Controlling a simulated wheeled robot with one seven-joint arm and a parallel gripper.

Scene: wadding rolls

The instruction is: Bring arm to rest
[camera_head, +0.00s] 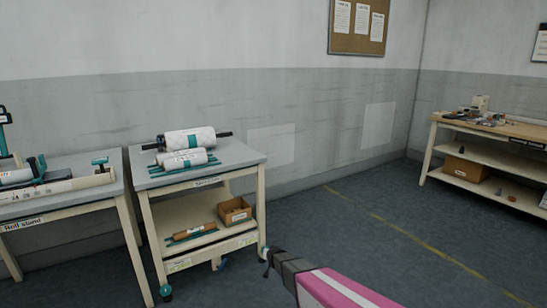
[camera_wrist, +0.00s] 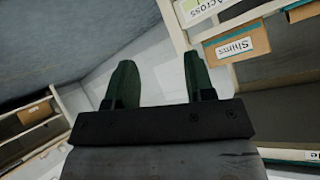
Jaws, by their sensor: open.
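My gripper (camera_wrist: 160,66) shows in the wrist view with its two dark green fingers spread apart and nothing between them. In the head view my pink and white arm reaches in from the bottom edge, and its dark end is low, right of the near trolley (camera_head: 207,181). The fingers cannot be made out clearly there. The trolley carries white wadding rolls (camera_head: 189,138) in teal holders on its top.
The roll stand table (camera_head: 62,205) is at the left. The trolley's lower shelf holds a brown roll (camera_head: 194,231) and a small box (camera_head: 234,211). A workbench (camera_head: 500,131) stands at the far right. Open floor (camera_head: 370,225) lies between. A "Shims" bin (camera_wrist: 237,42) is close in the wrist view.

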